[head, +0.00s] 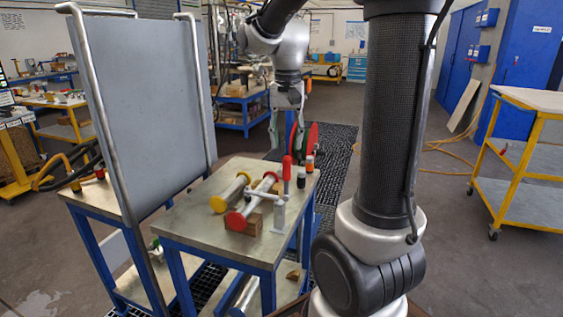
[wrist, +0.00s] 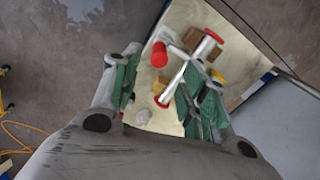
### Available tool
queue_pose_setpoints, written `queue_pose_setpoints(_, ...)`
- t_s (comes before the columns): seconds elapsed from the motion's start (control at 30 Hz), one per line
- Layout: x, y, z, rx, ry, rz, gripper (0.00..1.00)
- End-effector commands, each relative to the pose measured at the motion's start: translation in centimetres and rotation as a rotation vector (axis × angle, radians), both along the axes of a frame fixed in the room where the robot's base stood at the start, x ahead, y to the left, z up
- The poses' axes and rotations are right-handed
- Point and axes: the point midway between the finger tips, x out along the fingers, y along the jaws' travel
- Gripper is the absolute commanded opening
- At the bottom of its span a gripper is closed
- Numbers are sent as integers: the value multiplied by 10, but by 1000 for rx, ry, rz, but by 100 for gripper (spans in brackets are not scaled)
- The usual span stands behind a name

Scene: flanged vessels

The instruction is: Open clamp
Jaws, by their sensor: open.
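The clamp (head: 279,214) stands at the near right of the metal-topped table, with its red handle (head: 287,172) upright. Its metal bar reaches left across a tube with red flanges, the red-flanged vessel (head: 259,199), which rests on a wooden block. In the wrist view the red handle (wrist: 159,54) shows between the green-padded fingers, and the right finger partly covers the vessel (wrist: 182,72). My gripper (head: 287,115) is open and empty, raised above and behind the clamp in the head view. It also shows in the wrist view (wrist: 160,80), apart from the handle.
A yellow-flanged vessel (head: 231,193) lies beside the red-flanged one. Small black and orange cylinders (head: 309,163) stand at the table's right corner. A tall grey panel (head: 145,100) with metal rails borders the table on the left. A yellow trolley (head: 525,150) stands far right.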

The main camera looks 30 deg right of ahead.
Motion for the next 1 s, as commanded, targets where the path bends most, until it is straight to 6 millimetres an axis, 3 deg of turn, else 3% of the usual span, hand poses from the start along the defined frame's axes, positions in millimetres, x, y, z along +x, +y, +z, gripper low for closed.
queue_pose_setpoints(0.2, -1, 0, -38, 0, 5, 2, 44)
queue_pose_setpoints(0.4, -1, 0, -63, 0, 4, 3, 44)
queue_pose_setpoints(0.73, -1, 0, -68, 0, 0, 4, 44)
queue_pose_setpoints(1.0, -1, 0, -67, 0, 0, 4, 0)
